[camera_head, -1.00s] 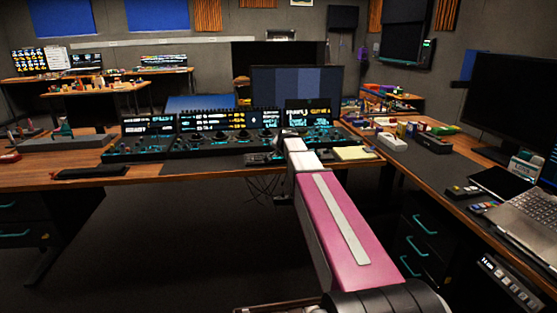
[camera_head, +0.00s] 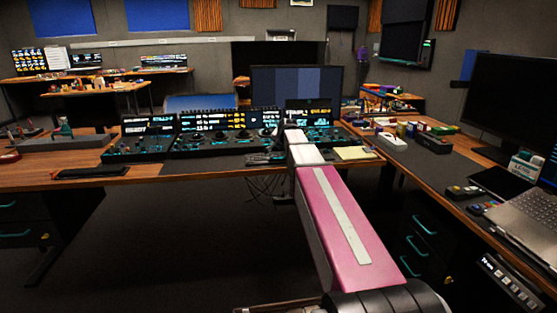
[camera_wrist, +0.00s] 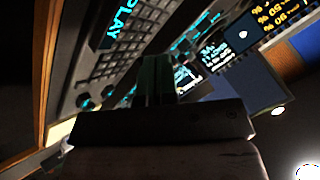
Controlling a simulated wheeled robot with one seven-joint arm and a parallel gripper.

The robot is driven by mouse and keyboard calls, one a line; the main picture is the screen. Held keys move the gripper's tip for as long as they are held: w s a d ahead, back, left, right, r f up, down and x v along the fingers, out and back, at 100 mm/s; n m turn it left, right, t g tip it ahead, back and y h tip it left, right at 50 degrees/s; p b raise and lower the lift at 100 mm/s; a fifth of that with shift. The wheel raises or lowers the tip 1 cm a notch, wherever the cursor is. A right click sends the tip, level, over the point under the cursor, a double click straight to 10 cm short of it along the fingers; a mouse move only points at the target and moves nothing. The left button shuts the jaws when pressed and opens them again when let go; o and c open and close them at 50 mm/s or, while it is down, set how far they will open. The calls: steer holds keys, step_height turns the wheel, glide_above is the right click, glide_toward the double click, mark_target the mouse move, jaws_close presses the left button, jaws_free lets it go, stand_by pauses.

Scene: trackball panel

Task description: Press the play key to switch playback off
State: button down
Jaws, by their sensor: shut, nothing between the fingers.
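In the wrist view, the play key (camera_wrist: 122,22) shows as a dark surface with the cyan word PLAY, at the upper left of the panel and partly cut off by the top edge. My gripper (camera_wrist: 156,62) is shut and empty, with its fingers over the panel, below and right of the word. I cannot tell whether the fingertips touch the panel. In the head view, the control panel (camera_head: 212,143) stands on the desk with lit displays along its back. My arm hides its right part and the gripper there.
A yellow pad (camera_head: 355,153) lies on the desk right of my arm. A black keyboard-like bar (camera_head: 93,172) lies at the left. A large monitor (camera_head: 298,85) stands behind the panel. The laptop (camera_head: 525,215) is at the far right.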

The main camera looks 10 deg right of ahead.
steer(key=shift+r, duration=1.1)
steer(key=s+f+n+g, duration=0.4)
steer(key=s+f, duration=1)
steer(key=s, duration=0.4)
steer(key=s+f+n+g+h, duration=0.1)
steer(key=s+f+n+g, duration=0.2)
steer(key=s+f, duration=1.2)
steer(key=s+g, duration=0.2)
steer(key=s, duration=0.2)
steer(key=shift+a+n, duration=0.25)
steer(key=shift+n, duration=0.15)
